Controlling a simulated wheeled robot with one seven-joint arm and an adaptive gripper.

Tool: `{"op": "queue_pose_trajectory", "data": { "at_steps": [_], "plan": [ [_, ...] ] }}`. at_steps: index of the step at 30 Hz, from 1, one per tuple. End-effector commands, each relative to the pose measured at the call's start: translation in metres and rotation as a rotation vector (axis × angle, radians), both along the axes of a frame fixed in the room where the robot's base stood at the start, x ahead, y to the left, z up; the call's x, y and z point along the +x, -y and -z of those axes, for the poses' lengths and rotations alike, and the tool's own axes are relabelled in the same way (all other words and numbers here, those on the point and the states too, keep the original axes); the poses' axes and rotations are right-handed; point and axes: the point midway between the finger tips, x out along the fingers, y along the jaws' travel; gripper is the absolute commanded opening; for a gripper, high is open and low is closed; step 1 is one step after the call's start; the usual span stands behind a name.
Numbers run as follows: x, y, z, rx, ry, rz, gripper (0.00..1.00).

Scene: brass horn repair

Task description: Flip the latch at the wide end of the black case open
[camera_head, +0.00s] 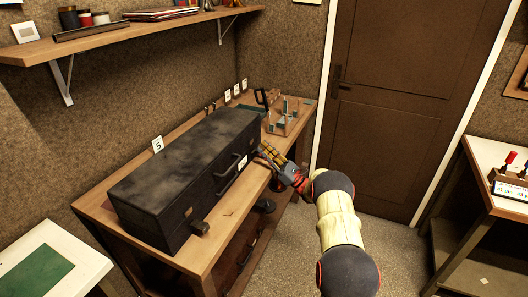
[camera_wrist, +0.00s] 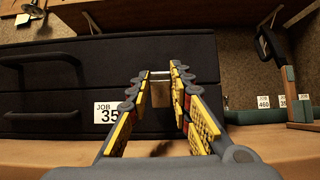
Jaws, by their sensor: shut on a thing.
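The long black case (camera_head: 165,170) lies shut on the wooden bench, its front towards the room. My gripper (camera_head: 262,153) is at the front of the case, near its far right end. In the wrist view my gripper (camera_wrist: 160,76) has its fingertips on both sides of a small brass latch (camera_wrist: 160,95) on the case's dark front (camera_wrist: 235,75), at the seam, and is shut on it. The latch's upper part lies between the fingertips and is partly hidden. A second latch (camera_head: 200,228) shows at the near end of the front.
Dark handles (camera_head: 222,170) stick out from the case front, left of my gripper. A white JOB 35 card (camera_wrist: 108,112) is on the front. A wooden rack (camera_head: 285,118) with tools stands beyond the case. A shelf (camera_head: 110,40) hangs above.

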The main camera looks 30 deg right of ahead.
Motion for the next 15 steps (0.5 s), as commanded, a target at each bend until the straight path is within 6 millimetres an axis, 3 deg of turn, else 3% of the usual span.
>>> {"op": "queue_pose_trajectory", "data": {
  "at_steps": [2,3,12,15],
  "plan": [
    [-0.0002,0.0008,0.0006,0.001,-0.002,0.001,0.0],
    [-0.0002,0.0008,0.0006,0.001,-0.002,0.001,0.22],
    [0.0,0.0003,0.0003,0.0,-0.001,0.001,0.39],
    [0.0,0.0001,0.0002,0.0,-0.001,0.001,0.39]
  ]
}}
